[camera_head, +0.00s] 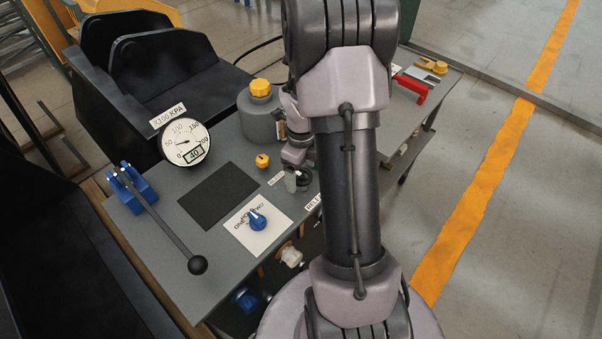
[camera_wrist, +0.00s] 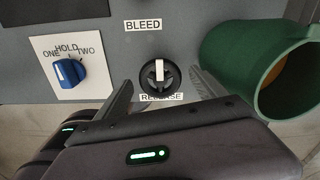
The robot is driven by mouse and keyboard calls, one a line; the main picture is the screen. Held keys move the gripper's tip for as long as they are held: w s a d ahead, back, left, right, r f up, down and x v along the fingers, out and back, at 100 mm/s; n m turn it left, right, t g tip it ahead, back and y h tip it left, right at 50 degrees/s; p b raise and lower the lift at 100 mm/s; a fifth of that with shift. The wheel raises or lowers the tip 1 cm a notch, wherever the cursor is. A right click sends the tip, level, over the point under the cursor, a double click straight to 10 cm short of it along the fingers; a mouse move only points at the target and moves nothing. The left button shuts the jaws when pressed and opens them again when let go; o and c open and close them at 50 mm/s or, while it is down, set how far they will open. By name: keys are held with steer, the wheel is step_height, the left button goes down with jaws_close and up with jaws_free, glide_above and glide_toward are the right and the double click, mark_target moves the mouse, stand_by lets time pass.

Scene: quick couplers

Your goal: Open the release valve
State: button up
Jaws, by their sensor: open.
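The release valve (camera_wrist: 166,85) is a round black fitting with a white bar handle, between the BLEED and RELEASE labels on the grey panel in the wrist view. The white bar stands upright in the picture. My gripper (camera_wrist: 163,90) is open, with one finger to the left of the valve and one to the right. Both fingers look apart from it, though their exact height above the panel is hard to tell. The RELEASE label (camera_wrist: 162,98) is partly covered by my gripper body. In the head view my arm hides much of this area.
A blue selector knob (camera_wrist: 67,73) on a white plate sits left, and an open green container (camera_wrist: 226,60) stands close right. The head view shows a pressure gauge (camera_head: 186,141), a black-knobbed lever (camera_head: 165,222), a yellow knob (camera_head: 262,160) and a yellow-capped tank (camera_head: 257,118).

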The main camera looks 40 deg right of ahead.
steer(key=c, duration=1.4)
steer(key=shift+w, duration=0.1)
